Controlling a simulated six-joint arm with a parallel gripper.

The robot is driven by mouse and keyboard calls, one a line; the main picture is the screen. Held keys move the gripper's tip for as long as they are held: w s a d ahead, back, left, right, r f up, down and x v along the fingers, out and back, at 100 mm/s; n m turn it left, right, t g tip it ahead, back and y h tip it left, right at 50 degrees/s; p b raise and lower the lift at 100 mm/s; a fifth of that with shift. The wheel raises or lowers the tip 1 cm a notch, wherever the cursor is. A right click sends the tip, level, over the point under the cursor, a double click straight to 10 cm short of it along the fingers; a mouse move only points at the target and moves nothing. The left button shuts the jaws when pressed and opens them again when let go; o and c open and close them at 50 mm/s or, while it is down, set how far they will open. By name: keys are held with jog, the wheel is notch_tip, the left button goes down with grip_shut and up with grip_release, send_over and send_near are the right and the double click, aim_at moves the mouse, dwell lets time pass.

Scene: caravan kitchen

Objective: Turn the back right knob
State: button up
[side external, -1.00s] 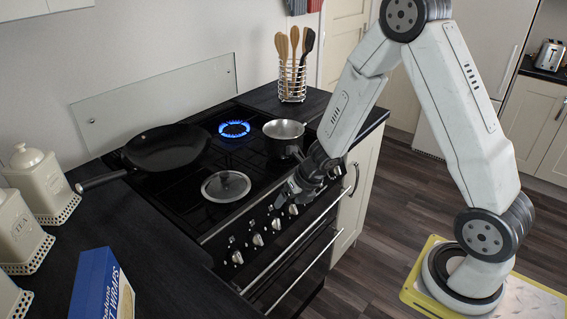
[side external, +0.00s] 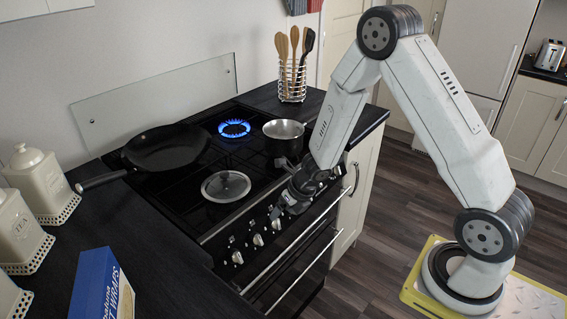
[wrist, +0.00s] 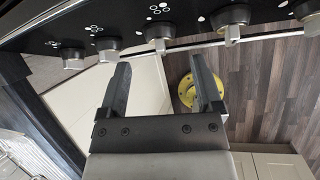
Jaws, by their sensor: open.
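A row of silver-tipped control knobs runs along the cooker's front panel. In the side external view, a knob (side external: 276,224) shows just below my gripper (side external: 279,211); others at that end are hidden behind it. In the wrist view, my gripper (wrist: 158,62) is open and empty, its two dark fingers pointing at the panel. One knob (wrist: 158,44) lies between the fingers' lines, near their tips; contact cannot be told. Another knob (wrist: 107,52) is left of it and one (wrist: 232,30) right. The burner marks are too small to tell which knob is back right.
A back burner (side external: 234,128) has a blue flame. A frying pan (side external: 166,147), a saucepan (side external: 285,129) and a loose lid (side external: 226,186) sit on the hob. An oven rail (side external: 290,250) runs below the knobs. A utensil holder (side external: 292,91) stands behind.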

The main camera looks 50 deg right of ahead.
aim_at(278, 219)
jog(key=shift+x, duration=2.15)
grip_shut()
